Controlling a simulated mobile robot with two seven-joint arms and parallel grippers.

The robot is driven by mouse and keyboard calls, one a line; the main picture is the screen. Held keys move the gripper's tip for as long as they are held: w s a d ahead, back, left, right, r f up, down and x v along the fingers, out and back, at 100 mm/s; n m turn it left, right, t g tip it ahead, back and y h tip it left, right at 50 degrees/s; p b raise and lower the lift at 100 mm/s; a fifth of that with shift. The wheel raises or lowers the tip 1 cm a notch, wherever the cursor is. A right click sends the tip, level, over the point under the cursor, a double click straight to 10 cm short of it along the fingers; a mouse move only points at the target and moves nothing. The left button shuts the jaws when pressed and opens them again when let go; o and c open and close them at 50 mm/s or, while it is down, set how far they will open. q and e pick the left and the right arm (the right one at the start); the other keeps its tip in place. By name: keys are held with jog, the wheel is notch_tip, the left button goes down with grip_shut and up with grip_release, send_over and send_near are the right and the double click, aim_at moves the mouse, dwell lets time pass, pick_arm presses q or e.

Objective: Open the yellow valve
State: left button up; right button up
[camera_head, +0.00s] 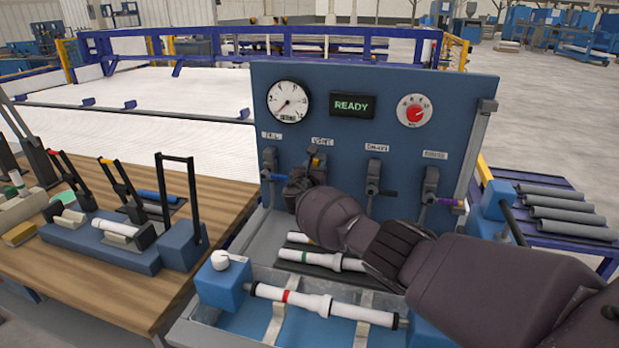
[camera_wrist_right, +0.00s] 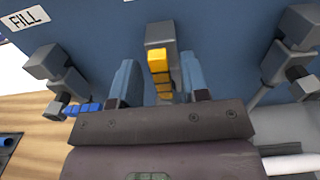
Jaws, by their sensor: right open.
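The yellow valve (camera_head: 315,160) sits on the blue panel below the second label from the left. In the head view my right gripper (camera_head: 300,182) is in front of it and hides its lower part. In the right wrist view the yellow handle (camera_wrist_right: 160,66) hangs down from a grey valve body. The two fingers of my right gripper (camera_wrist_right: 159,82) are open, one on each side of the handle, with a visible gap on both sides. My left gripper is in neither view.
A valve under the FILL label (camera_head: 270,160) stands close on the left. The panel has a gauge (camera_head: 289,101), a READY display (camera_head: 352,105) and a red knob (camera_head: 414,112). White pipes (camera_head: 320,303) lie below.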

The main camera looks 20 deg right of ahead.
jog(key=p+v, duration=0.3)
jog(key=v, duration=0.7)
dwell(0.5)
